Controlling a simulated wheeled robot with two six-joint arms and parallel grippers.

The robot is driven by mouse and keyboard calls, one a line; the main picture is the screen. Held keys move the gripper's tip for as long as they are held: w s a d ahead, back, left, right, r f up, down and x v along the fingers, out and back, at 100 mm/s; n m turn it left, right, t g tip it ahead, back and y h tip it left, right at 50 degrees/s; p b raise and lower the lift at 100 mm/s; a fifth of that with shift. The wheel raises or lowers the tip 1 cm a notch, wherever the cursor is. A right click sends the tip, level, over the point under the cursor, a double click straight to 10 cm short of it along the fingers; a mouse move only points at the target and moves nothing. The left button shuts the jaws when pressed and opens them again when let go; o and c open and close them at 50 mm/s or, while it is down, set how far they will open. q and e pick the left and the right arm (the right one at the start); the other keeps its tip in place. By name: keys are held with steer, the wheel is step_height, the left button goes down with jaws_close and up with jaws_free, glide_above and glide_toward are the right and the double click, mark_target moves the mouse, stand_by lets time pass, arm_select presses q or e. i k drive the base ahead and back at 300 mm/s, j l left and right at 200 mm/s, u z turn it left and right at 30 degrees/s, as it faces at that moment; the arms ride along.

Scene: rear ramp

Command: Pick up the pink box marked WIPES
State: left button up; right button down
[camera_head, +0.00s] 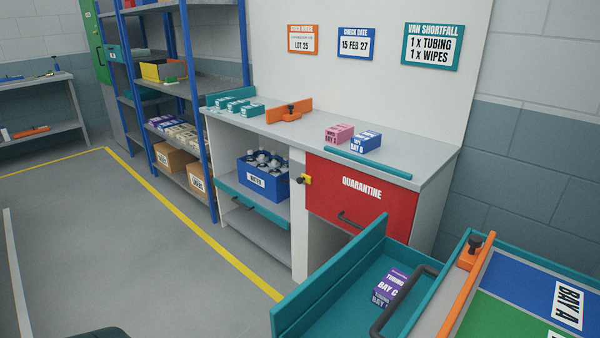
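A small pink box (339,133) sits on the grey worktop (400,148), near its front edge. It has printing on its front that is too small for me to read surely. A blue box (366,142) with a BAY B label sits just right of it. Neither of my grippers shows in the head view, and nothing is seen holding the pink box.
A red QUARANTINE drawer (360,194) is below the worktop, with a teal strip (367,163) above it. An orange stop (289,112) stands left of the boxes. A teal tray (357,284) holding a purple BAY C box (390,284) is in front. Open floor lies left.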

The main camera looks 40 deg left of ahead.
mark_target(339, 134)
steer(key=j+u, duration=0.2)
steer(key=j, duration=0.5)
steer(key=i+j+u, duration=0.2)
steer(key=j, duration=0.5)
steer(key=k, duration=0.1)
